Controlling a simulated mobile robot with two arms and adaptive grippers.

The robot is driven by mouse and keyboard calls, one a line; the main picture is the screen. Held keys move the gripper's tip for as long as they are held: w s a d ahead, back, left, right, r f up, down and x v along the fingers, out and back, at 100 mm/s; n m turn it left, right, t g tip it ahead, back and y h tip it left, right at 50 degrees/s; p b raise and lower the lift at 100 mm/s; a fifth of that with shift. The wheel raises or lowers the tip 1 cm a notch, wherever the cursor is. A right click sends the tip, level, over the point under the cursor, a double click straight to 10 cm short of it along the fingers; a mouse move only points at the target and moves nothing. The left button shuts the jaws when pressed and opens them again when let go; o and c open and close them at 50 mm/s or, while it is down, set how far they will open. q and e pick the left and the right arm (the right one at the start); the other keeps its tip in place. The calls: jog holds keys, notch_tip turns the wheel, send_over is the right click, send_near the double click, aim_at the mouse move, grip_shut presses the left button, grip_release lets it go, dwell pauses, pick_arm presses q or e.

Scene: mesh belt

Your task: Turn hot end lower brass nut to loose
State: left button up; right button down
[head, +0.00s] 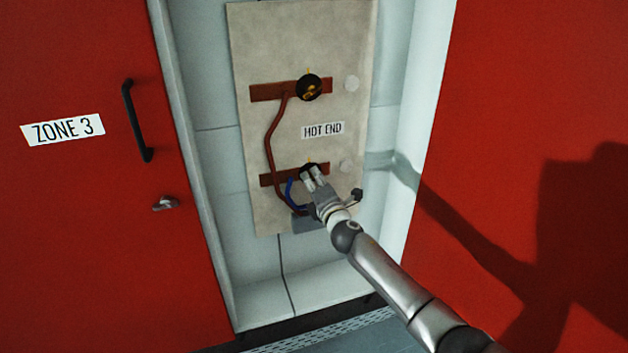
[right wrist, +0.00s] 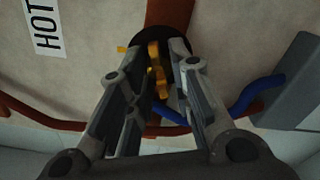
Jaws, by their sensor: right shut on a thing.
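The hot end panel (head: 280,130) carries an upper and a lower round black mount on reddish-brown bars. The lower brass nut (right wrist: 156,68) shows as yellow metal on the lower black disc (right wrist: 150,40) in the right wrist view. My right gripper (head: 312,178) is at the lower mount and covers most of it in the head view. Its fingers (right wrist: 163,55) are shut around the brass nut, one on each side. The fingers hide part of the nut. The upper brass nut (head: 312,91) sits on its black disc, untouched. My left gripper is not in view.
A red-brown cable (head: 268,150) runs down the panel's left, and a blue cable (right wrist: 250,98) runs from the lower mount to a grey box (right wrist: 290,90). A white label (head: 323,130) reads HOT END. Red panels stand at both sides, the left with a black handle (head: 136,120).

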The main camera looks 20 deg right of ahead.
jog(key=shift+f+n, duration=0.1)
jog(key=shift+n, duration=0.6)
jog(key=c, duration=1.6)
grip_release()
jog(key=shift+s, duration=0.15)
jog(key=s, duration=1.1)
jog(key=shift+s+d, duration=0.2)
jog(key=shift+s, duration=0.15)
